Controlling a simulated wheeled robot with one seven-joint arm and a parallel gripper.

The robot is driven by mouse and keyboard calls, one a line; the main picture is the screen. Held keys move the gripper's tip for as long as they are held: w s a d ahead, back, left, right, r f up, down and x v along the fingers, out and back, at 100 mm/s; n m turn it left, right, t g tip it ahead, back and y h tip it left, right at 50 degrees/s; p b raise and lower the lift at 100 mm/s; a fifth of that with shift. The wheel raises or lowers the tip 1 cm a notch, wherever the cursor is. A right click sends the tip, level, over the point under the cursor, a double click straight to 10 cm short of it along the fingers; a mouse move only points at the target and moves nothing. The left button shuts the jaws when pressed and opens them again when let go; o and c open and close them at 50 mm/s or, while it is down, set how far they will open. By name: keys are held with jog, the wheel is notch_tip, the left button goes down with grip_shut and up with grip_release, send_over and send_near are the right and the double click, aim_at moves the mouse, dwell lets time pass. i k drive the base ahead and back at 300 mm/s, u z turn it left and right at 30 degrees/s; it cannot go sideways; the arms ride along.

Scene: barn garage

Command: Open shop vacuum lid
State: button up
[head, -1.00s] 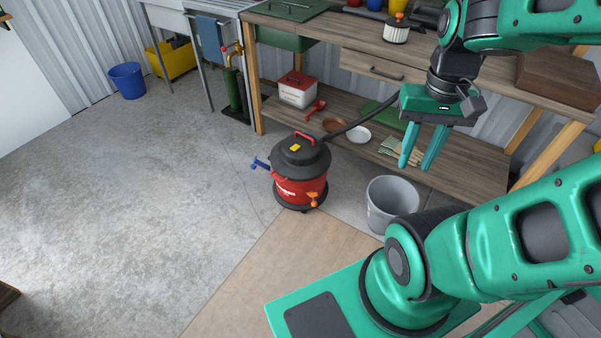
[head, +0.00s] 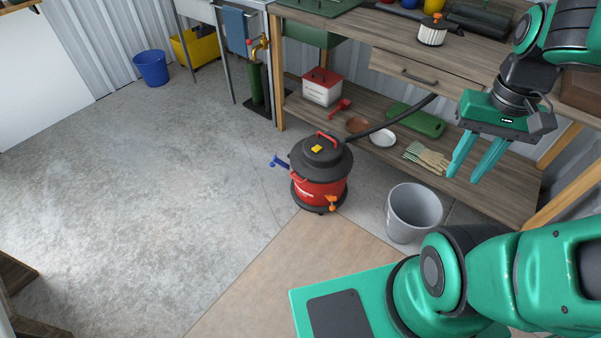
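The shop vacuum (head: 320,190) stands upright on the floor near the picture's middle. It has a red drum and a black lid (head: 321,153), which sits shut on the drum. The lid carries a red handle (head: 327,137) and a yellow patch (head: 316,149). A blue latch-like part (head: 280,161) sticks out at the left, and an orange one (head: 332,203) is at the front right. A black hose (head: 402,115) runs from the vacuum up to the right. My gripper (head: 464,180) is up and right of the vacuum, well apart from it, its two fingers spread and empty.
A grey bucket (head: 413,213) stands on the floor right of the vacuum. Behind is a wooden workbench with a low shelf (head: 455,172) holding gloves (head: 427,157), a white plate (head: 383,138) and a red-lidded box (head: 322,88). The floor to the left is clear.

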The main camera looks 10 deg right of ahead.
aim_at(333, 163)
jog(key=i, duration=0.85)
jog(key=u, duration=0.05)
